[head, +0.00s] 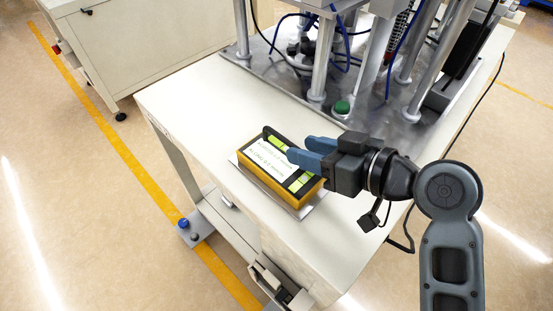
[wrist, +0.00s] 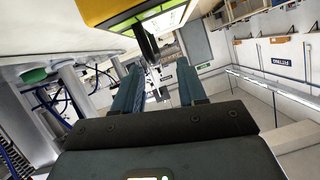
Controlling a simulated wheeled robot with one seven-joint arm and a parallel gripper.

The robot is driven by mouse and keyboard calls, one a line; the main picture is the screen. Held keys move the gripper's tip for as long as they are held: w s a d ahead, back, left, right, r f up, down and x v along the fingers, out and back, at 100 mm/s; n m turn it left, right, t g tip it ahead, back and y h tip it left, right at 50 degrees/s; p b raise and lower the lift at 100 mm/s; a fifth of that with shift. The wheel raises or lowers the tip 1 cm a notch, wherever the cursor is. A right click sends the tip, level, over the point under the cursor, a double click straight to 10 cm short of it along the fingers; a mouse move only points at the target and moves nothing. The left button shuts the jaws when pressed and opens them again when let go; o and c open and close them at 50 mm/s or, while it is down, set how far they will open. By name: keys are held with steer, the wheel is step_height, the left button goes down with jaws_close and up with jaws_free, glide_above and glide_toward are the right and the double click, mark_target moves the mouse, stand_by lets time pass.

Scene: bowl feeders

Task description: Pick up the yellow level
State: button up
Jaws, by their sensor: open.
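The yellow level (head: 247,176) is a yellow and black block with a white label and green vials. It lies on a thin grey plate (head: 306,209) on the white table. My gripper (head: 296,150) is open, with its blue fingers pointing left over the level's far right part. In the wrist view the level (wrist: 101,10) shows at the top edge, mostly out of frame. My gripper's two fingers (wrist: 160,88) stand apart there with nothing between them. Whether a finger touches the level cannot be told.
A metal machine base with pillars, blue hoses and a green button (head: 342,107) stands behind the gripper on the table (head: 185,103). The table's front left edge is close to the level. A beige cabinet (head: 150,40) stands at the back left.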

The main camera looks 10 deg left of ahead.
mark_target(288, 141)
steer(key=x, duration=0.6)
steer(key=shift+w+d, duration=0.3)
jaws_close()
stand_by(1.1)
